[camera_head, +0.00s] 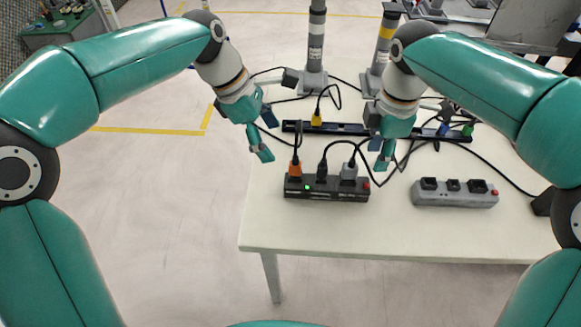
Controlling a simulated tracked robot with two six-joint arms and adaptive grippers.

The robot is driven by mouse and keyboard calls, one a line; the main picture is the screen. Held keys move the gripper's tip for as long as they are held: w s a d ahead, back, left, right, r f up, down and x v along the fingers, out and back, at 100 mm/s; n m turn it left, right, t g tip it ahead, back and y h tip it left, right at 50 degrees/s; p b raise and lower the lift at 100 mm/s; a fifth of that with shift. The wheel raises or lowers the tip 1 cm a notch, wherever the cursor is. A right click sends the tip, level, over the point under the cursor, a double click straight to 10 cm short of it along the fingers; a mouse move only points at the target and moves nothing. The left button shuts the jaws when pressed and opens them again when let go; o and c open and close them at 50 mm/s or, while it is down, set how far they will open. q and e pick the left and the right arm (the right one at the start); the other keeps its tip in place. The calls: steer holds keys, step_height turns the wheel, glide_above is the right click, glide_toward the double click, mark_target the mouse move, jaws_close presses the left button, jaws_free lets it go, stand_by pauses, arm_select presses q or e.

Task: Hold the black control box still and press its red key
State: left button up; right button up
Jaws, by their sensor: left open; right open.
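The black control box (327,193) lies on the white table, with a small green light on its front left. Its red key (366,185) is at the right end of the box. An orange plug (295,168), a black plug and a grey plug (349,171) with black cables stand in its top. My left gripper (262,154) is open and empty, above and to the left of the box's left end. My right gripper (382,163) is open and empty, just behind and to the right of the red key. Neither gripper visibly touches the box.
A grey box (454,194) with black sockets and a red button sits to the right on the white table (400,238). A long dark strip (347,129) with yellow, blue and green plugs lies behind. Cables loop near my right gripper. The table front is clear.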

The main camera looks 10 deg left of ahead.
mark_target(294, 174)
arm_select(q)
steer(key=x, duration=1.3)
steer(key=shift+f, duration=0.4)
steer(key=c, duration=1.3)
steer(key=shift+c, duration=0.5)
arm_select(e)
jaws_close()
arm_select(q)
steer(key=shift+w+d, duration=0.1)
